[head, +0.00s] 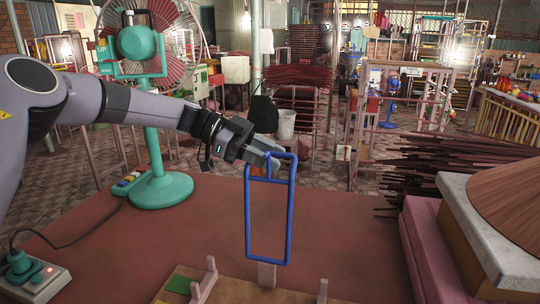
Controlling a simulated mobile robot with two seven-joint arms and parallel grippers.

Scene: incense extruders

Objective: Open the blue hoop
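The blue hoop (289,215) is a tall rectangular frame with rounded corners. It stands roughly upright above the near part of the reddish-brown table (350,255). Its lower bar shows just above a small pinkish post (267,274). My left gripper (272,162) reaches in from the left, and its fingers are at the hoop's top end, overlapping the upper bars. I cannot tell whether the fingers are closed around the bar or only beside it. My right gripper is not in view.
A green fan (160,190) stands on the table behind my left arm. A board with pinkish brackets (205,282) lies at the near edge. A pink block (425,250) and stone-topped stand (490,225) bound the right. The table right of the hoop is clear.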

